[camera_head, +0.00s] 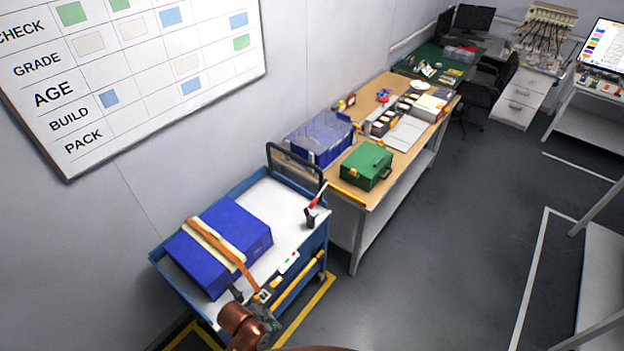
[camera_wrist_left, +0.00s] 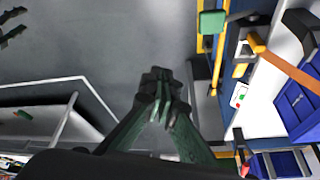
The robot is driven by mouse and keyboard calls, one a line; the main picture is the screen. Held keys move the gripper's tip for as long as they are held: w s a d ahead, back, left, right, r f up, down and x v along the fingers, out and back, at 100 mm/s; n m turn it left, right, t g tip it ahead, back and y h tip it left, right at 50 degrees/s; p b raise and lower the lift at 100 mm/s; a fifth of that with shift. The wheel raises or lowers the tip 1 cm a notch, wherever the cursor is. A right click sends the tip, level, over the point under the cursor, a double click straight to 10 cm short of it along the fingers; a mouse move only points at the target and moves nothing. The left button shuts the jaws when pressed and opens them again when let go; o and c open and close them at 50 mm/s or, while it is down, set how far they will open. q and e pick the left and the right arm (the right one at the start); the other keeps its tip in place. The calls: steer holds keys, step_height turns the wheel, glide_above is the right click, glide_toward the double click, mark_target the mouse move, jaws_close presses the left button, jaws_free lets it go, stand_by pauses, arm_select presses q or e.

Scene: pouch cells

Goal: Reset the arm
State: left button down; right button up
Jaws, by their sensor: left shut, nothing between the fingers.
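My left gripper (camera_wrist_left: 160,82) shows in the wrist view with its dark green fingers drawn together and nothing between them. It points out over bare grey floor, apart from the blue cart. In the head view my copper-coloured arm part (camera_head: 236,318) and a dark part of the wrist show at the bottom, by the cart's front edge; the fingertips are not clear there. Two dark finger-like pieces at the upper left edge of the wrist view may be my right gripper, but they are cut off. No right gripper shows in the head view.
The blue cart (camera_head: 290,218) carries a blue box (camera_head: 232,225) with an orange strap. A wooden bench (camera_head: 375,190) behind it holds a green case (camera_head: 366,165) and a blue crate (camera_head: 320,137). A white bench (camera_head: 603,275) stands at the right. The floor between is clear.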

arm_select(q)
steer(key=s+a+r+n+y, duration=0.2)
steer(key=s+a+r+n, duration=0.35)
steer(key=a, duration=0.65)
steer(key=s+a+r+n+y, duration=0.2)
steer(key=s+a+n+y, duration=0.1)
steer(key=s+a+n, duration=0.55)
step_height(320, 180, down, 37)
steer(key=a+m+h+b, duration=0.1)
steer(key=a+m+b, duration=0.1)
steer(key=b, duration=0.6)
steer(key=s+f+g+b, duration=0.1)
steer(key=s+f+b, duration=0.3)
steer(key=s+f, duration=0.6)
steer(key=s+f+m+b, duration=0.1)
steer(key=s+f+b, duration=0.3)
steer(key=s+f, duration=0.7)
step_height(320, 180, down, 7)
steer(key=shift+s+d+g+b, duration=0.15)
steer(key=shift+d+g+b, duration=0.15)
steer(key=shift+g+b, duration=0.1)
arm_select(e)
step_height(320, 180, down, 17)
steer(key=shift+s+r, duration=0.15)
steer(key=shift+s, duration=0.15)
